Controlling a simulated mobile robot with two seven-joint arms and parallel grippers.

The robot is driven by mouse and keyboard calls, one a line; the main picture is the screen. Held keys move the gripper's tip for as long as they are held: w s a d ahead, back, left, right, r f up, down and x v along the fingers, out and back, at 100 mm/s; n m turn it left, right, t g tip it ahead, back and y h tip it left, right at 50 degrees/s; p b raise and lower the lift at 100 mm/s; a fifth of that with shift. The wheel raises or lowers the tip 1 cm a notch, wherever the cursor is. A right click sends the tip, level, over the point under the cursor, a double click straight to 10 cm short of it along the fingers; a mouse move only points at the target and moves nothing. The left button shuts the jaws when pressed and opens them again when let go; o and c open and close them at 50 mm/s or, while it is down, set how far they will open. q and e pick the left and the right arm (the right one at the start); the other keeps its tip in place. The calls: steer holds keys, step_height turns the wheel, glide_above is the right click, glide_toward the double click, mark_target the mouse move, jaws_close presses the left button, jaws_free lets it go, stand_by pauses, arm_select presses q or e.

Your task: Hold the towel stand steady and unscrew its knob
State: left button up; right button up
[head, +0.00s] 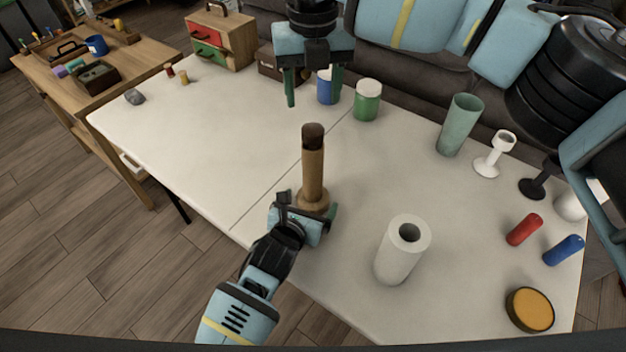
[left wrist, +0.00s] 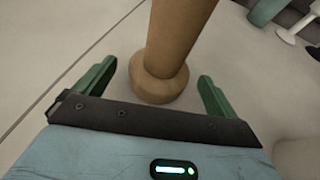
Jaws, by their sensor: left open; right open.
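The wooden towel stand (head: 313,178) stands upright near the middle of the white table, with a dark brown knob (head: 312,131) on top. My left gripper (head: 310,208) is low at the stand's base. In the left wrist view the open left gripper (left wrist: 158,85) has one green finger on each side of the stand's round foot (left wrist: 158,84), with gaps showing. The stand's upper part and knob are out of that view. My right gripper (head: 315,88) is open and empty, pointing down above and beyond the knob.
A white paper roll (head: 390,262) stands to the right of the stand. The table's left part is mostly clear.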

mark_target(313, 128)
arm_select(q)
steer(key=shift+x, duration=1.65)
steer(key=c, duration=2)
arm_select(e)
steer(key=m, duration=1.3)
steer(key=shift+m, duration=0.3)
steer(key=shift+f, duration=4)
steer(key=shift+c, duration=0.5)
